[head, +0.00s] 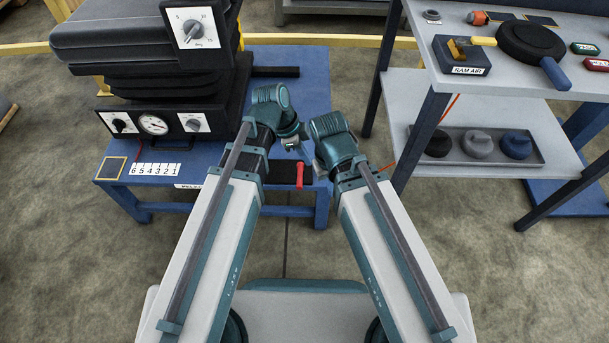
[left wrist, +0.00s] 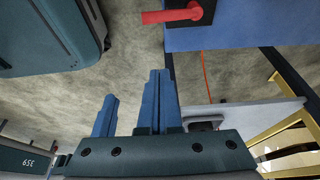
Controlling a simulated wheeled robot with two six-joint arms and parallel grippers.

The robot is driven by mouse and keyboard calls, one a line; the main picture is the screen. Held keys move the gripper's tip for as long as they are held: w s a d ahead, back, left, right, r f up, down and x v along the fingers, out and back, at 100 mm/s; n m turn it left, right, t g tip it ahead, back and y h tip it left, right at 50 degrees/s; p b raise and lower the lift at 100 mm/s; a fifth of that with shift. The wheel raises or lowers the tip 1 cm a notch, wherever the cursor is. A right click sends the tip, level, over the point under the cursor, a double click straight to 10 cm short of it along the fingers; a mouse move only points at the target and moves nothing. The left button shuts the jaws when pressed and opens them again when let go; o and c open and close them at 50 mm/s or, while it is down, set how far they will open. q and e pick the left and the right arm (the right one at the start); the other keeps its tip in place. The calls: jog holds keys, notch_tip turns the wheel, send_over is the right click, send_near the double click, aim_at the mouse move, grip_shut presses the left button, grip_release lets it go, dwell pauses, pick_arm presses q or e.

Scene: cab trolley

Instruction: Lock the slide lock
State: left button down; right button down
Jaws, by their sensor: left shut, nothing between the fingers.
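The slide lock's red handle (head: 299,174) stands at the front right of the blue trolley table (head: 312,75). My left gripper (head: 291,143) is just above the handle in the head view. In the left wrist view its blue fingers (left wrist: 160,78) are shut and empty, with a gap between them and the handle. My right arm's wrist is close by on the right; its gripper is hidden.
A black seat (head: 140,40) with dials stands on the blue table. A number strip (head: 155,169) lies on its front edge. At right a grey shelf unit (head: 425,75) holds a black pan (head: 530,40) and a tray of weights (head: 478,145). Open floor lies between them.

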aim_at(300, 177)
pick_arm(q)
jog(key=shift+f, duration=0.1)
notch_tip(300, 177, down, 10)
jog(key=b, duration=1)
jog(key=shift+a, duration=0.25)
